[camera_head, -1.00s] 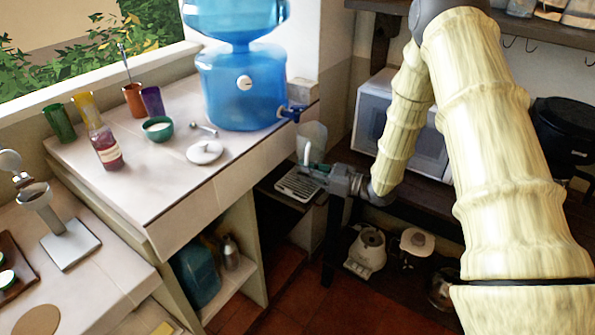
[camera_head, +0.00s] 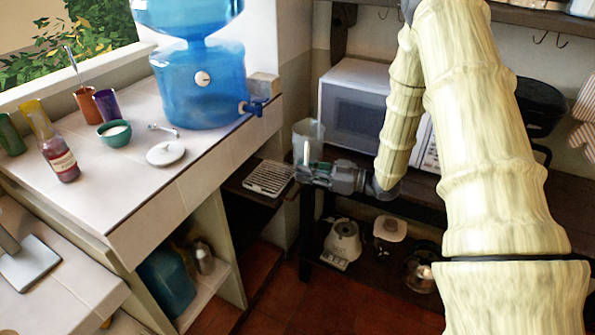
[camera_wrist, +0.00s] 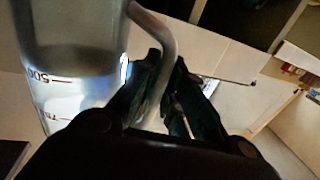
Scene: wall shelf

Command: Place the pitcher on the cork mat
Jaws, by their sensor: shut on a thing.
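The pitcher (camera_head: 308,139) is clear and looks upright, held in front of the microwave's left side. It also fills the left of the wrist view (camera_wrist: 75,60), with red volume marks and liquid-like brightness low in it. My gripper (camera_head: 312,172) is shut on the pitcher's curved handle; in the wrist view the dark fingers (camera_wrist: 168,75) close around the handle (camera_wrist: 164,45). The pitcher's base is partly hidden by the gripper in the head view. The cork mat is not visible in the current frames.
A blue water dispenser (camera_head: 200,85), a white lid (camera_head: 166,153), a green bowl (camera_head: 115,134) and a bottle (camera_head: 60,160) stand on the left counter. A slatted tray (camera_head: 268,177) lies left of the pitcher. The microwave (camera_head: 352,110) stands behind.

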